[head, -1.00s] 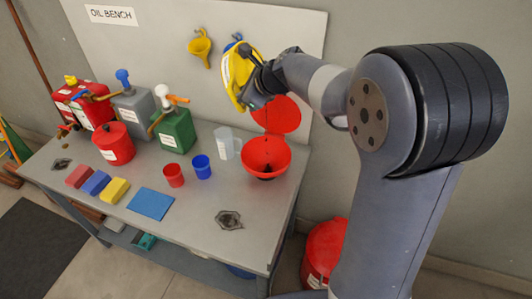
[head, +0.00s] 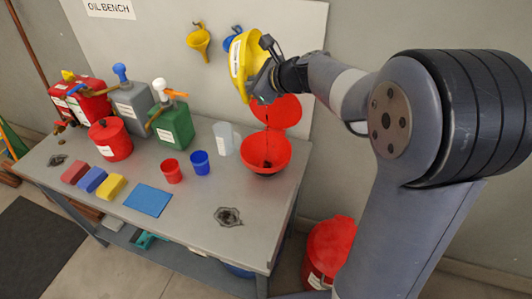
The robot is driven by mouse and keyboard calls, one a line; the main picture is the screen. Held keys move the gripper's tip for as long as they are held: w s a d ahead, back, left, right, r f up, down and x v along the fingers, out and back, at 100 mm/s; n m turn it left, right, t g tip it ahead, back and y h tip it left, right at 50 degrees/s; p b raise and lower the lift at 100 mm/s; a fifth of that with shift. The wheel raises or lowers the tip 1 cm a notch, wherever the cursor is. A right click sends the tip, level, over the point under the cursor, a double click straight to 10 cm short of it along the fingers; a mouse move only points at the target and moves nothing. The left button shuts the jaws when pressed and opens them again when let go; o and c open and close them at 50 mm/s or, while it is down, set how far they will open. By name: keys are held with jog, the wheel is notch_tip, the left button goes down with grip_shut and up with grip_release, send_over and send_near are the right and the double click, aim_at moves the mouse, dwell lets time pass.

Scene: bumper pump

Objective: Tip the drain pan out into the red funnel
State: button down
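The yellow drain pan (head: 242,56) is held up on its side above the back right of the bench in the head view. My gripper (head: 262,78) is at its right side and appears shut on its edge, though the arm partly hides the grip. A thin dark stream runs from near the pan down toward the red funnel (head: 264,152). The funnel stands on the bench below, with its round red lid (head: 276,110) open behind it. Dark liquid shows low in the funnel's bowl.
A clear jug (head: 225,140) stands just left of the funnel, with a blue cup (head: 200,163) and a red cup (head: 171,171) nearby. Green, grey and red cans stand farther left. Small yellow and blue funnels hang on the back panel.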

jog(key=shift+d+b, duration=0.1)
jog(key=shift+b, duration=0.2)
jog(key=shift+s, duration=0.1)
jog(key=shift+d+f+y+b, duration=0.1)
jog(key=shift+y+b, duration=0.2)
jog(key=shift+b, duration=0.3)
jog(key=s+d+m+t+y+b, duration=0.2)
jog(key=d+m+t+y+b, duration=0.2)
jog(key=b, duration=2.5)
jog(key=d+t+y, duration=0.3)
jog(key=t+y, duration=0.1)
jog(key=shift+s+d+f+m+y, duration=0.3)
jog(key=shift+s+f, duration=0.05)
jog(key=shift+f, duration=0.1)
